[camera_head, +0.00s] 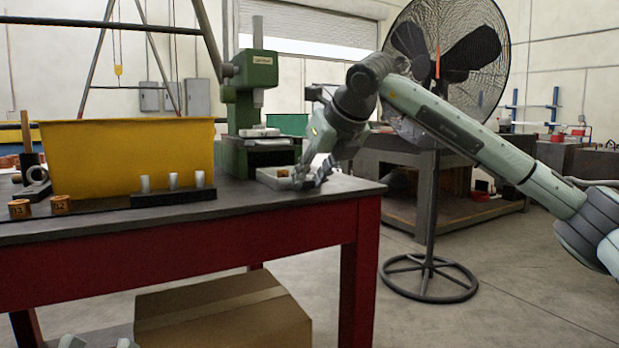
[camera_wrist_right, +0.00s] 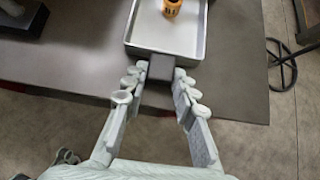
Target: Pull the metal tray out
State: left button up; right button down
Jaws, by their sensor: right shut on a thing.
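The metal tray (camera_head: 268,183) lies on the dark tabletop in front of the green press, near the table's right end. It also shows at the top of the right wrist view (camera_wrist_right: 139,38), shallow and grey, with a dark block handle (camera_wrist_right: 160,67) on its near side. An orange marked cylinder (camera_wrist_right: 172,8) stands in the tray. My right gripper (camera_head: 303,179) is at the tray's right side, its fingers on both sides of the handle, shut on it. Only the tips of my left gripper (camera_head: 98,343) show at the bottom left, apart and empty.
The green press (camera_head: 249,105) stands behind the tray. A fan (camera_head: 428,220) stands on the floor beyond the table. A cardboard box (camera_head: 222,318) sits underneath.

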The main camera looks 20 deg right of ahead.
jog(key=c, duration=1.1)
grip_release()
jog(key=shift+c, duration=0.2)
jog(key=v, duration=1.2)
